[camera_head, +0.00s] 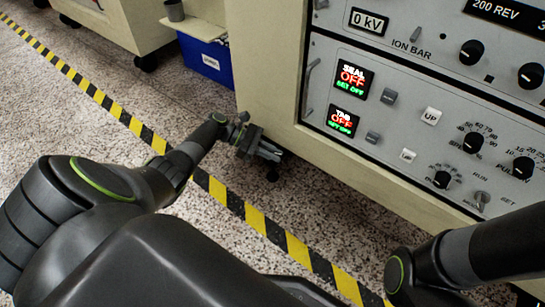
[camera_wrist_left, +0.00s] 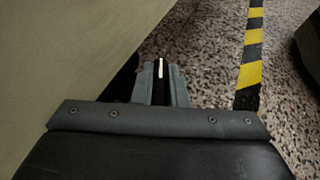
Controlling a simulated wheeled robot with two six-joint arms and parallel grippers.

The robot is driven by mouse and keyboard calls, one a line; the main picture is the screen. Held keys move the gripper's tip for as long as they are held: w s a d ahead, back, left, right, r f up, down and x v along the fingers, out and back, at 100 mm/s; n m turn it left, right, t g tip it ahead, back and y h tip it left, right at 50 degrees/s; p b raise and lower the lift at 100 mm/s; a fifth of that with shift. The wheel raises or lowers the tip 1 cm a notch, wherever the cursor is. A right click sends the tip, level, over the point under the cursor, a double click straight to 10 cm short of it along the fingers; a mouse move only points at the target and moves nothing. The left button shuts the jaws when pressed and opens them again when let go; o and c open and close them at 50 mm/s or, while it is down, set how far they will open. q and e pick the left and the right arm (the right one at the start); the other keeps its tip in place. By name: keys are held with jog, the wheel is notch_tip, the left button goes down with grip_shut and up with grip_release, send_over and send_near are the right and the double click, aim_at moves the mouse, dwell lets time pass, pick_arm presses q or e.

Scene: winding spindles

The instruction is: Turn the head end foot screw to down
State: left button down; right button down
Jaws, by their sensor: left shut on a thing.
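My left gripper (camera_head: 272,153) is low at the bottom corner of the cream cabinet (camera_head: 265,70). The dark foot screw (camera_head: 272,175) shows just below the fingers, partly hidden by them and the cabinet. In the left wrist view, the grey fingers (camera_wrist_left: 160,84) are close together beside the cabinet wall. A thin pale strip (camera_wrist_left: 160,69) shows between them; the rest of what they hold is hidden. Which way the screw is set cannot be told. My right arm is at the lower right; its gripper is out of view.
A control panel (camera_head: 400,100) with knobs and lit OFF displays faces the cabinet's front. A blue bin (camera_head: 207,65) stands behind. Yellow and black floor tape (camera_head: 255,218) runs past the cabinet, also in the left wrist view (camera_wrist_left: 250,70). Speckled floor beside it is clear.

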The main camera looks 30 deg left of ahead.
pick_arm(q)
jog(key=shift+m+g+b, duration=0.5)
jog(key=shift+m+g, duration=0.1)
jog(key=shift+g, duration=0.2)
jog(key=shift+h, duration=0.3)
jog(key=shift+d, duration=0.1)
jog(key=c, duration=1.5)
grip_release()
jog(key=shift+o, duration=0.3)
